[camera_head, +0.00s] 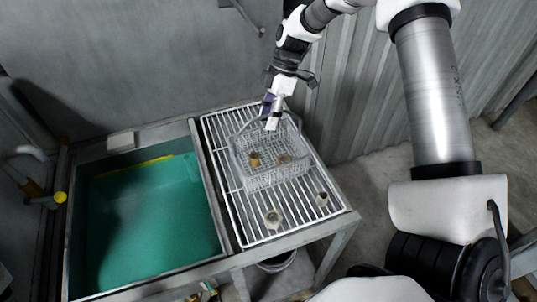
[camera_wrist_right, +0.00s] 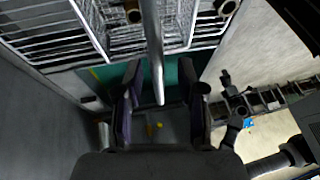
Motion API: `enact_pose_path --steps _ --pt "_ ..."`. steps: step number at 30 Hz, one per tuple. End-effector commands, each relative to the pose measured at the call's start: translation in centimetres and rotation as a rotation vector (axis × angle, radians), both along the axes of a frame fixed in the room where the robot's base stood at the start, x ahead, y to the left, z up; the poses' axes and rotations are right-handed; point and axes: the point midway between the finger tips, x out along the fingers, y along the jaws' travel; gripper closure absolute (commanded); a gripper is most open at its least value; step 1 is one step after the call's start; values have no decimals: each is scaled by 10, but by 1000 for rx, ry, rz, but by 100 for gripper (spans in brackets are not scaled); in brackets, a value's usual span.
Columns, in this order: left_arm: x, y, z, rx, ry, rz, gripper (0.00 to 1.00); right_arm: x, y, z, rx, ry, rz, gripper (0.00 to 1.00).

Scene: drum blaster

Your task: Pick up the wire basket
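The wire basket (camera_head: 262,180) is a grey mesh box with a raised handle. It stands on the white wire rack (camera_head: 222,186), and small brass-coloured parts (camera_head: 254,159) lie inside it. My right gripper (camera_head: 270,115) reaches down from above at the handle, at the far side of the basket. In the right wrist view the two dark fingers (camera_wrist_right: 160,98) are apart, with the grey handle bar (camera_wrist_right: 152,42) running between them and space on both sides. Part of the basket also shows in that view (camera_wrist_right: 92,22). My left gripper is not in view.
A basin of green liquid (camera_head: 150,215) lies left of the rack. Two small metal parts, one (camera_head: 272,219) near the front and another (camera_head: 321,199) at the right, sit on the rack. A corrugated wall (camera_head: 350,100) stands close behind and right.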

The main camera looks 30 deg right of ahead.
Motion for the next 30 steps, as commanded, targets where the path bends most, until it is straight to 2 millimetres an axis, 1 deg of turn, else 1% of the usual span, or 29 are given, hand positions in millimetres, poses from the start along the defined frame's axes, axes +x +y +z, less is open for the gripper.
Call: enact_pose_path --steps 8,16,17,18,20,30 --pt "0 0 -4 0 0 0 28 0 0 -4 0 0 0 61" --pt "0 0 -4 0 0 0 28 0 0 -4 0 0 0 61" --pt "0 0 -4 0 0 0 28 0 0 -4 0 0 0 65" --pt "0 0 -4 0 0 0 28 0 0 -4 0 0 0 79" --pt "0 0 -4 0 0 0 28 0 0 -4 0 0 0 100" --pt "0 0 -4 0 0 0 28 1 0 -3 1 -1 -1 100"
